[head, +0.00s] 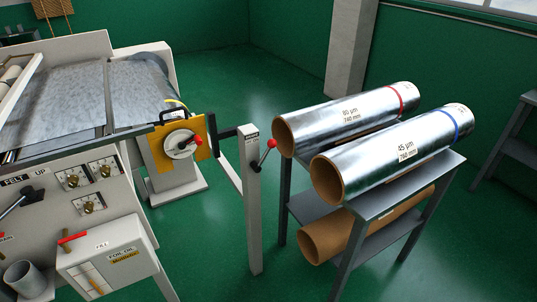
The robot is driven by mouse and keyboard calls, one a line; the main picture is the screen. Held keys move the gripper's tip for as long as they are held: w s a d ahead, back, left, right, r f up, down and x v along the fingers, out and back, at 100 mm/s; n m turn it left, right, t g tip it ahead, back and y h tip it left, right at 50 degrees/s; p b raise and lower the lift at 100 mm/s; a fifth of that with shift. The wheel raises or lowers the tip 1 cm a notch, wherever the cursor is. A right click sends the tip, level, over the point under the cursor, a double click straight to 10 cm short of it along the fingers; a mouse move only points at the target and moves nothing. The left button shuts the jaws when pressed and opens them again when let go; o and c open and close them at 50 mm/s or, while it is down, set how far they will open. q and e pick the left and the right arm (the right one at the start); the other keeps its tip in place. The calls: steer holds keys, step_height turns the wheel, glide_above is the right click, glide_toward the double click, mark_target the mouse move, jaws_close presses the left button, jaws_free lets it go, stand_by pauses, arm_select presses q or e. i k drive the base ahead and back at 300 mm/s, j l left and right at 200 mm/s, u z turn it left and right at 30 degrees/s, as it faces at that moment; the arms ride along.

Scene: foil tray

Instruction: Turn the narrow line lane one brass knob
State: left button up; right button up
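Three small brass knobs sit on white square dial plates on the machine's grey sloping front panel, at the lower left of the head view. One brass knob (73,180) is at the upper left, another brass knob (104,171) is at the upper right, and a third brass knob (88,207) is below them. The plate markings are too small to read, so I cannot tell which is narrow line lane one. Neither of my grippers is in view.
Near the knobs are a dark lever (22,198), a white box (108,254) with a red handle and a grey cup (22,278). A post with a red-ball lever (268,151) stands right. Foil rolls (390,150) lie on a grey rack (385,203). Green floor lies between.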

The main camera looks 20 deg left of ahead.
mark_target(73, 180)
steer(key=u, duration=2.3)
